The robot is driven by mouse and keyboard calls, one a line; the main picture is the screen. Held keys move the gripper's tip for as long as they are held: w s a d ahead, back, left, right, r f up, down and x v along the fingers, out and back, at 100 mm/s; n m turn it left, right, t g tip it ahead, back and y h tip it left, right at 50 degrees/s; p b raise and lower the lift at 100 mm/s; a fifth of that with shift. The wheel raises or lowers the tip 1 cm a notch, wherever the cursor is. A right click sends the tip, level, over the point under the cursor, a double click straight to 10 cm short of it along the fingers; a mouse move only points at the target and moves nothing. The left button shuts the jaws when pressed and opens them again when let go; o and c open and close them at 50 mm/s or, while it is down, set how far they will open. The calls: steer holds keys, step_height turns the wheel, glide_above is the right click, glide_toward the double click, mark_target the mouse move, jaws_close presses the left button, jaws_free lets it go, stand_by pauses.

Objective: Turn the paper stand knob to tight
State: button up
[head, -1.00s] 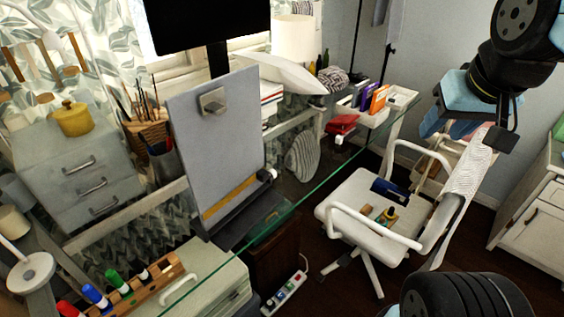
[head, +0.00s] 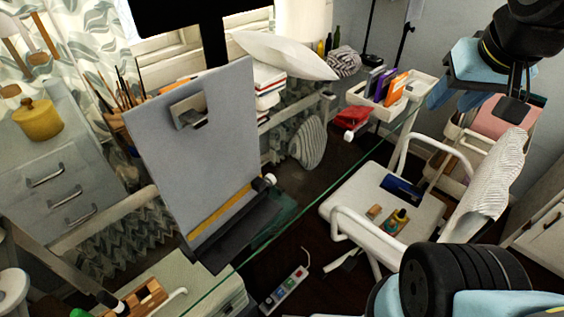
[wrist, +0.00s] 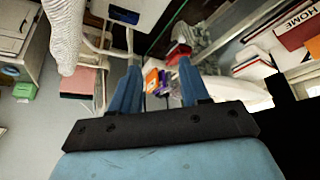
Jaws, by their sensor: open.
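The paper stand (head: 195,140) is a tilted grey board with a metal clip (head: 188,112) near its top and a yellow strip (head: 220,213) along its lower edge. A small pale knob (head: 268,180) shows at the board's lower right side. Its tight or loose setting cannot be read. My gripper (wrist: 159,66) has its two blue fingers apart with nothing between them. In the head view, it is at the upper right, well away from the stand and knob. The wrist view does not clearly show the stand.
A glass desk edge (head: 215,284) runs diagonally below the stand. A white chair (head: 345,205) holds small items at right. A white tray with books (head: 412,92) and a red item (head: 351,117) lie behind. A dark monitor (head: 190,15) stands behind the board.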

steer(key=g+y, duration=1.2)
steer(key=g, duration=0.1)
glide_toward(274, 179)
steer(key=shift+m, duration=0.3)
steer(key=w+d, duration=0.2)
steer(key=d, duration=0.1)
steer(key=w+d, duration=0.1)
steer(key=d, duration=0.1)
steer(key=shift+w+d+r, duration=0.1)
steer(key=shift+d, duration=0.1)
steer(key=shift+w+a+f+y, duration=0.2)
steer(key=shift+a+f+y, duration=0.2)
steer(key=shift+y, duration=0.3)
steer(key=x, duration=1.3)
steer(key=shift+s+a+f, duration=0.1)
steer(key=shift+s+a, duration=0.15)
steer(key=shift+s, duration=0.05)
steer(key=shift+c, duration=0.4)
